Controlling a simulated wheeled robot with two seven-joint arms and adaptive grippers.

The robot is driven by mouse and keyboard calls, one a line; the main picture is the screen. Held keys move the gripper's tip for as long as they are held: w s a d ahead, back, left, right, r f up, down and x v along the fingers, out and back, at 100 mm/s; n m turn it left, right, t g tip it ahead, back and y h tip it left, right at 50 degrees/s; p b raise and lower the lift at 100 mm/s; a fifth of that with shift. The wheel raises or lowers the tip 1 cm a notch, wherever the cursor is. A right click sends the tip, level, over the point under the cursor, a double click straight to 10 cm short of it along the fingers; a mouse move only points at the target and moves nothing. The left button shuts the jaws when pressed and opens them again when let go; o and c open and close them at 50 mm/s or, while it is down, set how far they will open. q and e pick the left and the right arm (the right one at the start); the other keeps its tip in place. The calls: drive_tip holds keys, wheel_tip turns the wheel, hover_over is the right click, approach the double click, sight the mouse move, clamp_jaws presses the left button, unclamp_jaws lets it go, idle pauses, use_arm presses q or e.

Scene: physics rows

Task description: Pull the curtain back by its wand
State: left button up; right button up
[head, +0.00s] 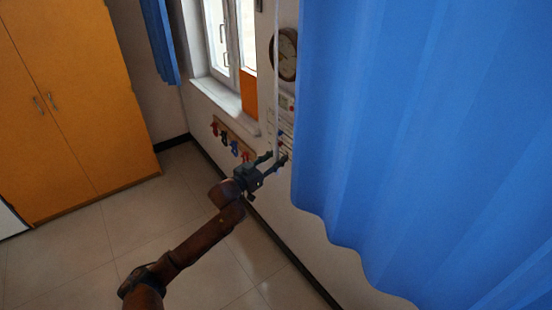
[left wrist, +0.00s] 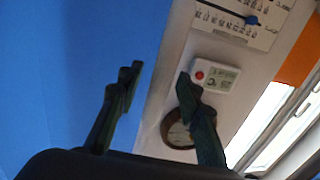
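A blue curtain (head: 400,120) hangs in folds over the right side of the head view; it also fills the left of the left wrist view (left wrist: 70,70). A thin pale wand (head: 277,80) hangs beside the curtain's left edge, its lower part near my left gripper (head: 276,157). The left gripper is open, with its two fingers apart around the wand's lower end in the picture; I cannot tell whether they touch it. In the left wrist view the fingers (left wrist: 158,76) are spread, and I cannot make out the wand clearly between them. My right gripper is not in view.
Behind the wand, the wall carries a round clock (head: 286,55), a calendar (left wrist: 240,20) and a small white device with a red button (left wrist: 215,75). A hook rack (head: 231,140) is below the window (head: 232,45). An orange cabinet (head: 70,100) stands left; the tiled floor is clear.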

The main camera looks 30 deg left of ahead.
use_arm(q)
clamp_jaws()
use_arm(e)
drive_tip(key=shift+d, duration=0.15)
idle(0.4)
